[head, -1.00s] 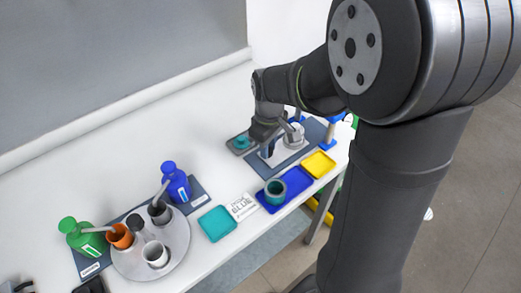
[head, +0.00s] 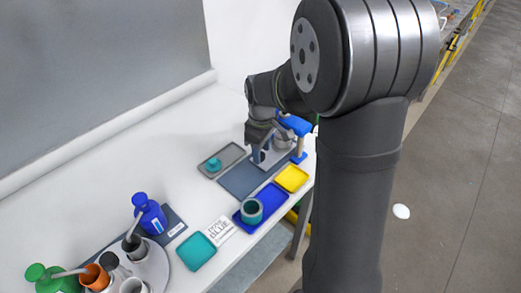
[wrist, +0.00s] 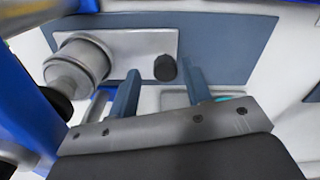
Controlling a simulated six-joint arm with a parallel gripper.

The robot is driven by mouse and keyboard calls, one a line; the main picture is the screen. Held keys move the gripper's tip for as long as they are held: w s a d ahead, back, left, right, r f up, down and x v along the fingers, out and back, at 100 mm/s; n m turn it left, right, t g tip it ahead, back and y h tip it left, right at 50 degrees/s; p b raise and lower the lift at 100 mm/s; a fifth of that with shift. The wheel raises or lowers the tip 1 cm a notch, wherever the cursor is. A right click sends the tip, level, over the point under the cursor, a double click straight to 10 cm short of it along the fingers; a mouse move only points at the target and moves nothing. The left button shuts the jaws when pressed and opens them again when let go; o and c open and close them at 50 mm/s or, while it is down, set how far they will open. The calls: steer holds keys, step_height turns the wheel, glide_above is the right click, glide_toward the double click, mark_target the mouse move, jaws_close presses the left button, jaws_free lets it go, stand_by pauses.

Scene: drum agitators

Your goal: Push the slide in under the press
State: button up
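The slide is a silver plate (wrist: 140,48) with a grey metal cup (wrist: 82,60) at one end and a black knob (wrist: 165,67) at the other, lying on a dark blue-grey mat (wrist: 228,40). The press has a blue top (head: 297,125) and posts; its blue frame also fills the left edge of the wrist view (wrist: 28,105). The cup stands close beside the press frame; in the head view it shows just left of a post. My gripper (wrist: 162,82) is open, its fingertips on either side of the knob with gaps showing. The arm partly hides the slide in the head view.
A grey tray with a teal lid (head: 214,163) lies left of the mat. A blue tray (head: 270,197) holding a teal-grey cup (head: 251,211), a yellow tray (head: 291,178) and a teal tray (head: 196,251) line the front edge. Bottles and cups stand at lower left.

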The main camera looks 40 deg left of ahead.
step_height(320, 180, up, 17)
steer(key=shift+r, duration=0.2)
stand_by(0.4)
steer(key=shift+f, duration=0.1)
stand_by(0.4)
step_height(320, 180, down, 17)
steer(key=shift+s+f, duration=0.1)
steer(key=shift+f, duration=0.1)
stand_by(0.4)
stand_by(1.9)
